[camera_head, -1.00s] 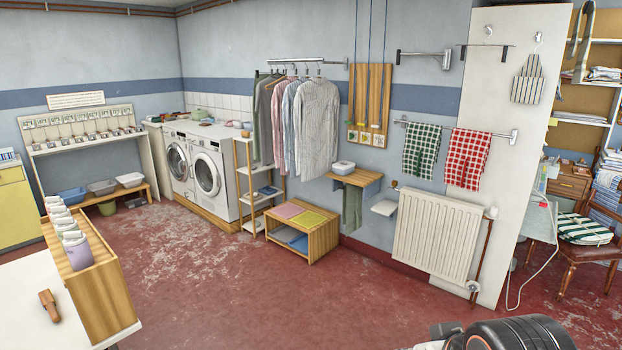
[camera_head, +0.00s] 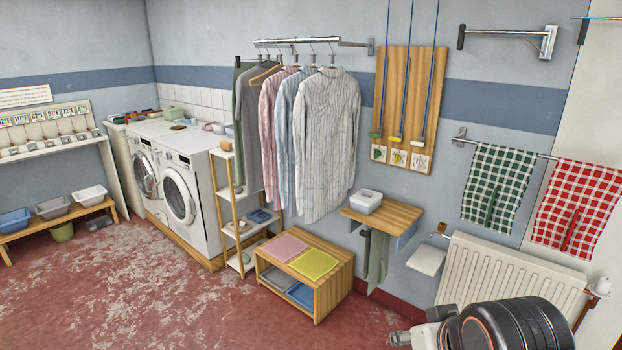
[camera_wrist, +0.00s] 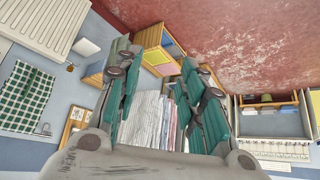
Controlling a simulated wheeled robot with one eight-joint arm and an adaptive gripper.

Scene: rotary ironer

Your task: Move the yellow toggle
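The yellow toggle (camera_head: 396,139) hangs at the lower end of the middle cord on an upright wooden board (camera_head: 406,95) on the wall. The head view shows only my dark arm link at the lower right, not the gripper.
A wall shelf with a white box (camera_head: 367,201) and hanging cloths juts out below the board. Shirts (camera_head: 326,145) hang left of it. A low wooden bench (camera_head: 325,290) stands in front, with a radiator (camera_head: 505,280) to the right. Red floor is open at the left.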

